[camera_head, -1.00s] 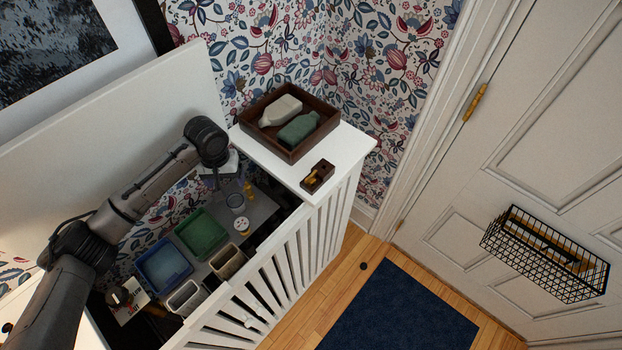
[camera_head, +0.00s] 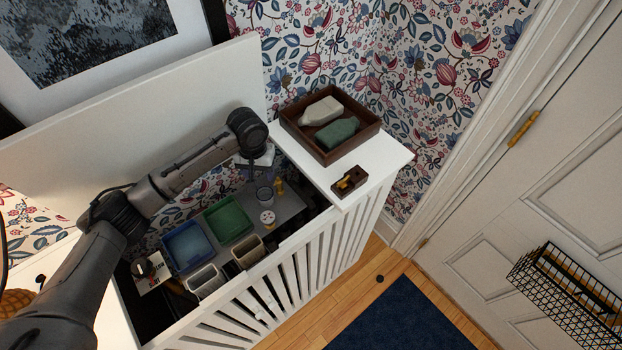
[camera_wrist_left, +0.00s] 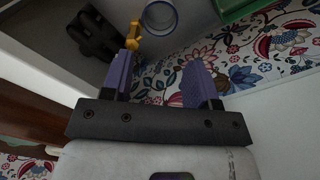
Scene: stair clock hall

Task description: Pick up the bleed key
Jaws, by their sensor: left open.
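A small brass piece that looks like the bleed key (camera_head: 279,186) stands on the grey shelf inside the white slatted cabinet, beside a clear jar. In the left wrist view the brass piece (camera_wrist_left: 133,36) shows just beyond the tip of the left-hand finger. My left gripper (camera_head: 257,164) hangs from the wrist over the back of the shelf, close to the brass piece. Its two purple fingers (camera_wrist_left: 162,78) are apart with nothing gripped between them. I cannot tell whether a fingertip touches the brass. My right gripper is not in view.
A clear jar (camera_head: 264,197), white tub (camera_head: 267,217), green tray (camera_head: 228,219) and blue tray (camera_head: 187,247) crowd the shelf. A wooden tray (camera_head: 333,157) with two bottles and a small wooden block with brass (camera_head: 350,181) stand on the white top. The raised lid (camera_head: 130,110) stands behind.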

